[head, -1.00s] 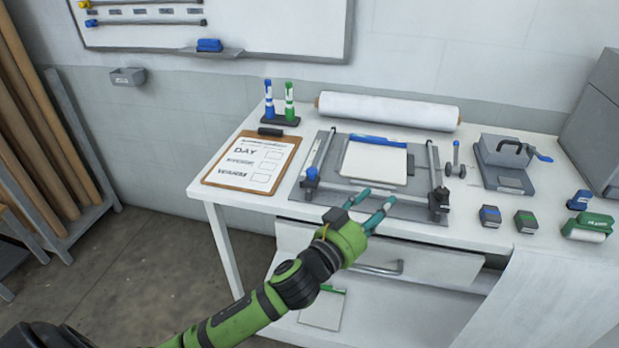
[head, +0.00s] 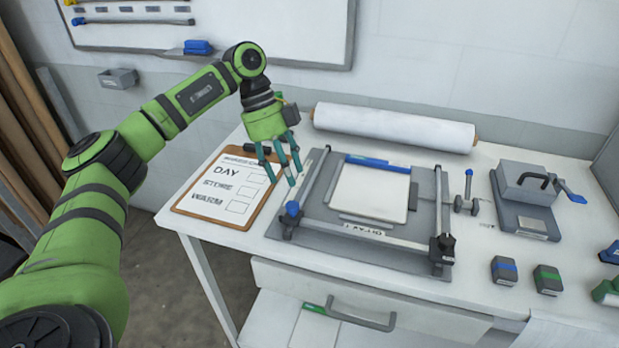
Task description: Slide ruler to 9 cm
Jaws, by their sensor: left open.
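The ruler (head: 372,232) is a grey bar lying across the front of the grey press frame (head: 310,238) on the table. A blue knob (head: 292,209) stands at its left end and a dark clamp (head: 440,246) at its right end. Its scale marks are too small to read. My left gripper (head: 293,180) is open and empty, pointing down above the left rail, just behind the blue knob and apart from the ruler as far as I can tell. A pad of white paper with a blue edge (head: 370,192) lies inside the frame. My right gripper is out of view.
A clipboard (head: 187,208) lies left of the press. A white paper roll (head: 395,126) lies behind it. A grey crank device (head: 527,190) and two small blocks (head: 505,270) stand to the right. A drawer (head: 400,325) is below the front edge.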

